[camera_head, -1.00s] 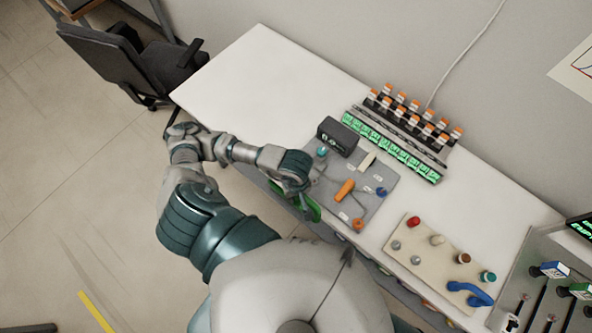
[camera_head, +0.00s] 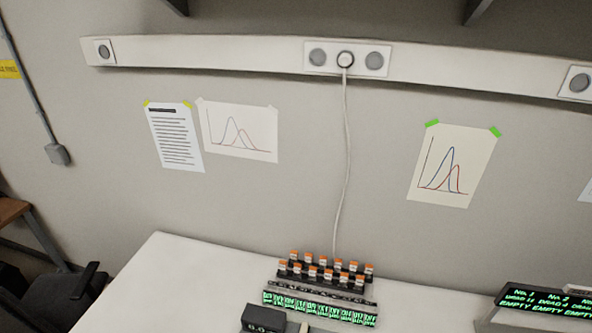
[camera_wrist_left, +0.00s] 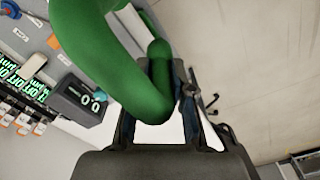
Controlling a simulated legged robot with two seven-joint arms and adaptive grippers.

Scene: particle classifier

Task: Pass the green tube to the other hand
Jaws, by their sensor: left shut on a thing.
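The green tube (camera_wrist_left: 115,68) is large and close in the left wrist view, thick and curved. It runs from the top left down to a bend, and a second part of it rises at the upper middle. My left gripper (camera_wrist_left: 176,95) is shut on the tube, with dark fingers on both sides of it near the bend. The rest of the tube is cut off by the frame's top edge. Neither the tube nor either gripper shows in the head view, which faces the wall. My right gripper is in no current view.
In the head view, a white table (camera_head: 150,285) stands against the wall. It bears a rack of orange-capped vials (camera_head: 325,268), a green-lit display strip (camera_head: 320,308) and a dark box (camera_head: 263,318). A dark chair (camera_head: 60,295) is at the left, an EMPTY display (camera_head: 548,302) at the right.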

